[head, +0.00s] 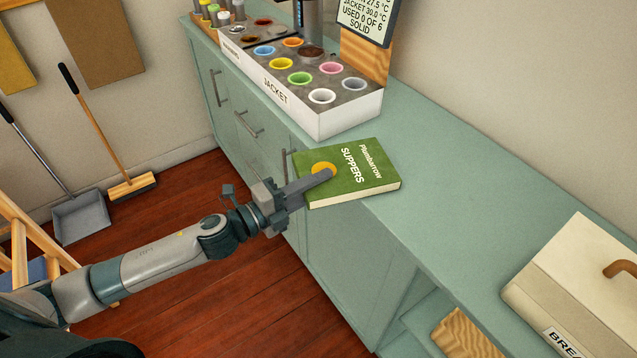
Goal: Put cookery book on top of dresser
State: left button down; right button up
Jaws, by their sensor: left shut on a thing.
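The green cookery book (365,180), with "Plumbarrow SUPPERS" on its cover and an orange disc, lies flat at the top of the pale green dresser (450,190). Its near left part sticks out past the dresser's front edge. I cannot tell whether it rests on the top or is just above it. My left gripper (322,177) is shut on the book's near left edge, with one finger over the cover. The other finger is hidden below the book. My right gripper is not in view.
A white "JACKET" box (310,92) with coloured cups stands just behind the book. A cream bread bin (570,275) stands at the right. The top between book and bin is clear. A broom (130,188) and dustpan (80,218) lean at the left wall.

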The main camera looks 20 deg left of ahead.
pick_arm(q)
jog(key=c, duration=1.5)
grip_release()
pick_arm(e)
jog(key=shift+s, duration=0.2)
pick_arm(q)
jog(key=shift+r, duration=0.1)
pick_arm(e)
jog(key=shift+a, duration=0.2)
pick_arm(q)
jog(key=shift+s+a, duration=0.35)
jog(key=shift+s, duration=0.15)
jog(key=shift+b+v, duration=1.4)
jog(key=shift+v, duration=4)
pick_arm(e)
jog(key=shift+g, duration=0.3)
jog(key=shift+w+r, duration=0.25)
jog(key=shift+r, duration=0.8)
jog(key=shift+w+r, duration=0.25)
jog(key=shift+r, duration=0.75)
